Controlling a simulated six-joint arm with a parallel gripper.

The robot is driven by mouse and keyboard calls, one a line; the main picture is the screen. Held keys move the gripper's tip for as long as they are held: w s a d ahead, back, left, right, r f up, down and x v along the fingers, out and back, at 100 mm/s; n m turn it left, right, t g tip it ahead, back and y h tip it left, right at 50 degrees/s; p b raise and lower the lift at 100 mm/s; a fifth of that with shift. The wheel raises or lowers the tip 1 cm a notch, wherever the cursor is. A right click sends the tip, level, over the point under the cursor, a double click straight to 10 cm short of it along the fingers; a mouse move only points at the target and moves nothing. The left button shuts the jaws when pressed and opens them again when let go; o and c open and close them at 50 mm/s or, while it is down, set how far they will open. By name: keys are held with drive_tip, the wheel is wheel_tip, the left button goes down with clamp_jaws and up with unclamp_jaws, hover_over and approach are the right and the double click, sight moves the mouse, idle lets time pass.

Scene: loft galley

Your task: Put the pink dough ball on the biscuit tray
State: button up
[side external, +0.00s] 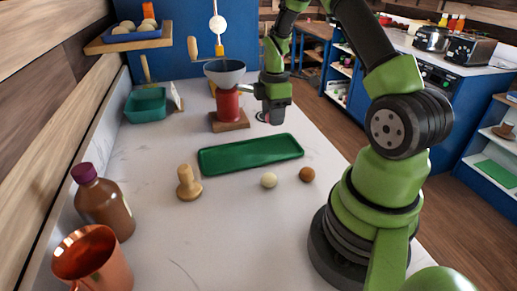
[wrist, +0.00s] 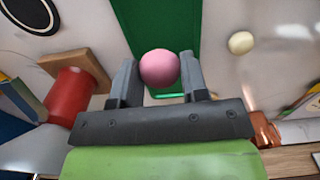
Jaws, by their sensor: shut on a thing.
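The pink dough ball (wrist: 160,67) is between the two fingers of my gripper (wrist: 158,76), which is shut on it. In the side view my gripper (side external: 271,116) is above the counter, beyond the far edge of the tray; the ball is mostly hidden there by the fingers. The biscuit tray (side external: 250,153) is a long green tray with a raised rim, lying flat and empty on the counter. It also shows in the wrist view (wrist: 150,22), behind the ball. The height of the ball above the counter is hard to tell.
A cream ball (side external: 269,180) and a brown ball (side external: 307,174) lie in front of the tray. A wooden stamp (side external: 188,184), brown bottle (side external: 104,203) and copper mug (side external: 92,262) stand left. A red cylinder (side external: 228,105) on a wooden base stands left of my gripper.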

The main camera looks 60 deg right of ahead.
sight(272, 149)
wheel_tip(272, 149, down, 8)
drive_tip(key=shift+f, duration=0.25)
drive_tip(key=shift+f, duration=0.1)
drive_tip(key=o, duration=0.9)
